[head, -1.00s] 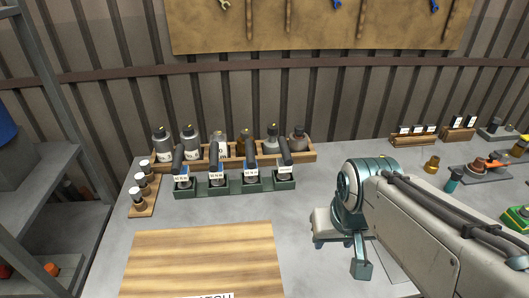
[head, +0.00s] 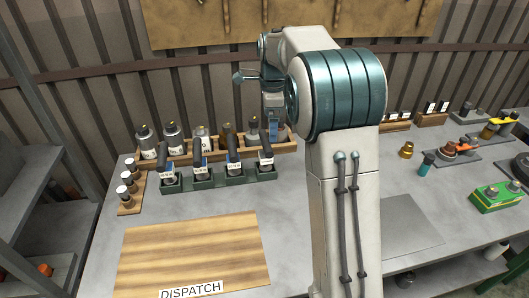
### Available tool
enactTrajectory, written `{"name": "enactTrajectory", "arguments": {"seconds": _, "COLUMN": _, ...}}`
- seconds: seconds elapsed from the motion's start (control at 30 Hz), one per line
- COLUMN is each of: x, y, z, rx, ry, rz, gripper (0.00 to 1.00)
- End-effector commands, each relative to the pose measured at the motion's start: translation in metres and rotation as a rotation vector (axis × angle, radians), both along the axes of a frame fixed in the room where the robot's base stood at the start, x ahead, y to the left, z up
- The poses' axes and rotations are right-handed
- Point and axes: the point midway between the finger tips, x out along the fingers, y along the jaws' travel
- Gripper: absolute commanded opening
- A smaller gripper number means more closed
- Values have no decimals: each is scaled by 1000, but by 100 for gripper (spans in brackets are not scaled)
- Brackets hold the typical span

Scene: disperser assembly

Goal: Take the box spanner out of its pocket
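A green rack (head: 219,182) on the bench has a row of pockets, each holding a dark-handled tool with a white label. These look like the box spanners, but the labels are too small to read. The rightmost tool (head: 265,153) stands upright at the right end. The others (head: 233,156) stand in a row to its left. My gripper (head: 273,132) hangs fingers-down near the rack's right end, close behind and above the rightmost tool. I cannot tell whether it touches anything. Its fingertips are small and partly hidden, so its opening is unclear.
A wooden rack (head: 290,146) of bottles stands right behind the green rack. A small wooden stand (head: 130,203) is at left. A wooden dispatch board (head: 195,255) lies in front, empty. My arm fills the centre right. More fittings and a green box (head: 497,196) are at right.

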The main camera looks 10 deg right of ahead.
Motion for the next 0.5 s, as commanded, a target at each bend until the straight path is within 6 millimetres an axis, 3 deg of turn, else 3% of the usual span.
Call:
{"name": "enactTrajectory", "arguments": {"seconds": 0.1, "x": 29, "y": 1, "z": -11, "rx": -2, "ry": 26, "rz": -168, "gripper": 100}}
{"name": "enactTrajectory", "arguments": {"seconds": 0.2, "x": 44, "y": 2, "z": -17, "rx": -4, "ry": 37, "rz": -268, "gripper": 100}}
{"name": "enactTrajectory", "arguments": {"seconds": 0.37, "x": 53, "y": 3, "z": -26, "rx": -6, "ry": 45, "rz": -344, "gripper": 100}}
{"name": "enactTrajectory", "arguments": {"seconds": 0.5, "x": 54, "y": 3, "z": -48, "rx": -7, "ry": 51, "rz": -352, "gripper": 100}}
